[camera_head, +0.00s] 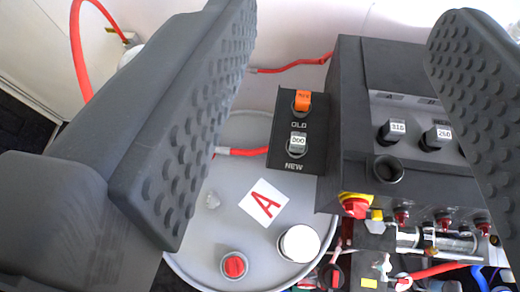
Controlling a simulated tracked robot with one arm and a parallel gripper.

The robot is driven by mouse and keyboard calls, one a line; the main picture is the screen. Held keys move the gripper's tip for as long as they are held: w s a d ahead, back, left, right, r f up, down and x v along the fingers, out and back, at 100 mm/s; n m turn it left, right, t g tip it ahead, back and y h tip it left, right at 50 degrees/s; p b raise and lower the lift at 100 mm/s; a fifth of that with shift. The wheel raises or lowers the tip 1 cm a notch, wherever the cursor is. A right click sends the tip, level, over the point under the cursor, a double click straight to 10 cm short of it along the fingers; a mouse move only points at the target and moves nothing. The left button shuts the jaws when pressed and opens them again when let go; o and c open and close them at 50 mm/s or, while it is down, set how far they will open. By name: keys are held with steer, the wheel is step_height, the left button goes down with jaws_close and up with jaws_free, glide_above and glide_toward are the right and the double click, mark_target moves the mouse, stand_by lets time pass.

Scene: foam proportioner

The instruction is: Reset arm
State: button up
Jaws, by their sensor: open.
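My gripper (335,110) is open, with its two dark, studded fingers wide apart at the left and right of the view. Nothing is between the fingertips. Beyond and between them is a dark control box (350,120) with two knobs labelled 310 (392,130) and 260 (436,136). On its left side is a black panel (285,165) marked OLD and NEW. An orange-tagged piece (302,101) sits at OLD and a grey piece tagged 300 (297,143) sits at NEW. The right finger hides part of the box.
Valves, fittings and a red-yellow knob (355,205) crowd the lower right. A red hose (80,50) runs at upper left.

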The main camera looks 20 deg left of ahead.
steer(key=s, duration=0.1)
steer(key=s+r, duration=0.1)
steer(key=shift+s+r+t, duration=0.25)
steer(key=shift+s+t, duration=0.1)
steer(key=shift+t, duration=0.05)
step_height(320, 180, down, 14)
steer(key=b, duration=1.3)
steer(key=shift+r+b, duration=0.2)
steer(key=shift+b, duration=0.1)
steer(key=shift+c, duration=1.5)
